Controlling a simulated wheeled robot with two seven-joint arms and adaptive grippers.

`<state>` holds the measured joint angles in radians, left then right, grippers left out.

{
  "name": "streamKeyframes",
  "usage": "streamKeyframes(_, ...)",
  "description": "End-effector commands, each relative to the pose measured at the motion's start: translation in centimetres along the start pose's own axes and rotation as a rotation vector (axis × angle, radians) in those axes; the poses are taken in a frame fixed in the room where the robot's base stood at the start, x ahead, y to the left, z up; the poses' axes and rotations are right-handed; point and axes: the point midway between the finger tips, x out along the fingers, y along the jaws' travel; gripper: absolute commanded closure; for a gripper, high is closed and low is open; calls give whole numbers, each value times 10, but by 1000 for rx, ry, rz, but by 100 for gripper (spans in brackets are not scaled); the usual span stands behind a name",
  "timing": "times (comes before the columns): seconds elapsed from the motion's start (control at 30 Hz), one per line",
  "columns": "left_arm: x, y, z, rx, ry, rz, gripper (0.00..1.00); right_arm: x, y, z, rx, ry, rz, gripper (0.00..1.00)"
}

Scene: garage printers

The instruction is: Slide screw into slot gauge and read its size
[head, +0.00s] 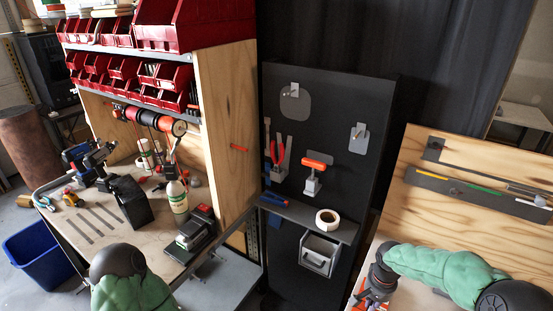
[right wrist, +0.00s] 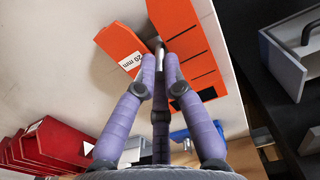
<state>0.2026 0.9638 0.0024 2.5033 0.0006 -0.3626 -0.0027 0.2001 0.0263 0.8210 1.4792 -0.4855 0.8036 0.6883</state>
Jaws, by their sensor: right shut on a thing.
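The slot gauge (right wrist: 181,35) is orange and stepped, with a white label reading "20 mm", and fills the top middle of the right wrist view. My right gripper (right wrist: 160,62) has its purple fingers shut on a small dark, metallic screw (right wrist: 159,46). The screw's tip is at the gap between the two orange parts of the gauge. I cannot tell whether it is inside the slot or just in front of it. In the head view the right arm reaches down at the bottom right, with orange (head: 374,290) near its end. My left gripper is outside the picture.
Red bins (right wrist: 55,148) show at the lower left of the wrist view, a grey drawer (right wrist: 285,62) at the right. In the head view, a dark tool panel (head: 340,110) stands in the middle, with a plywood board (head: 480,160) right and a cluttered workbench (head: 95,225) left.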

Motion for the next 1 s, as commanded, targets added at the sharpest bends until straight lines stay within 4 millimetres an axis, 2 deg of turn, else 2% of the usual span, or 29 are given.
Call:
streamKeyframes(0.53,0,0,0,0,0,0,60,0,0,-3,0,-1,0,100)
streamKeyframes(1.0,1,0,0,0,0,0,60,0,0,-15,1,0,1,100)
